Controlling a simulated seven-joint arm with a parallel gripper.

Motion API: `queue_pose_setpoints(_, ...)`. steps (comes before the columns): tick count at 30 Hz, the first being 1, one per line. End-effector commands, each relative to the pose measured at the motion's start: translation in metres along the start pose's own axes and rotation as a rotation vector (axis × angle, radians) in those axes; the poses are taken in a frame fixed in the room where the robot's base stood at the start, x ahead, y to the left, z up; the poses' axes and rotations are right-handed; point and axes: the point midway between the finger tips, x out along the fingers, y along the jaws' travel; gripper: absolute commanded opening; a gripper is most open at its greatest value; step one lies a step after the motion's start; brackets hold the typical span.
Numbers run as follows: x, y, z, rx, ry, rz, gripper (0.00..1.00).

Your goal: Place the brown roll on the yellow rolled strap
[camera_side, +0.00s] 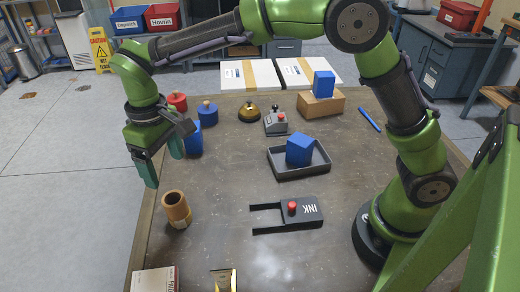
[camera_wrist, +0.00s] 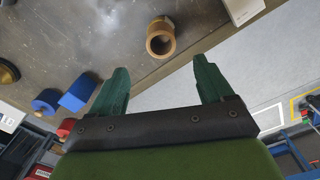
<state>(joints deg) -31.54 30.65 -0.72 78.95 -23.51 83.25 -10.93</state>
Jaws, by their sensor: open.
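The brown roll (camera_side: 175,201) is a hollow upright cylinder near the left edge of the table. It also shows in the wrist view (camera_wrist: 153,42), just beyond my fingertips. A paler, yellowish part shows at its lower side; I cannot tell whether this is a separate yellow rolled strap under it. I see no other clear yellow rolled strap. My gripper (camera_side: 162,166) is open and empty, above and behind the roll at the table's left edge. Its two green fingers also show wide apart in the wrist view (camera_wrist: 162,66).
A grey tray (camera_side: 302,174) holds a blue cube. The black INK holder (camera_side: 300,218) lies right of the roll. A white-and-brown box (camera_side: 155,281) and a gold-coloured item (camera_side: 223,281) lie at the front. Blue and red knobbed pieces (camera_side: 208,114) and a bell (camera_side: 249,113) stand behind.

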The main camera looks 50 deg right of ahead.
Motion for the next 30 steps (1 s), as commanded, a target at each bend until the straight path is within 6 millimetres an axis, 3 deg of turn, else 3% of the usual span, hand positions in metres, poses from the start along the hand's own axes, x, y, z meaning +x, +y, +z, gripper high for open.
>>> queue_pose_setpoints(5,-0.036,0.032,0.019,0.074,0.069,-0.037,0.8)
queue_pose_setpoints(9,-0.073,0.074,0.059,0.19,0.176,-0.089,0.8)
queue_pose_setpoints(15,-0.103,0.12,0.132,0.369,0.353,-0.147,0.8)
queue_pose_setpoints(22,-0.099,0.146,0.206,0.553,0.54,-0.182,0.8)
queue_pose_setpoints(26,-0.09,0.151,0.227,0.613,0.605,-0.188,0.8)
queue_pose_setpoints(30,-0.085,0.152,0.236,0.64,0.633,-0.19,0.8)
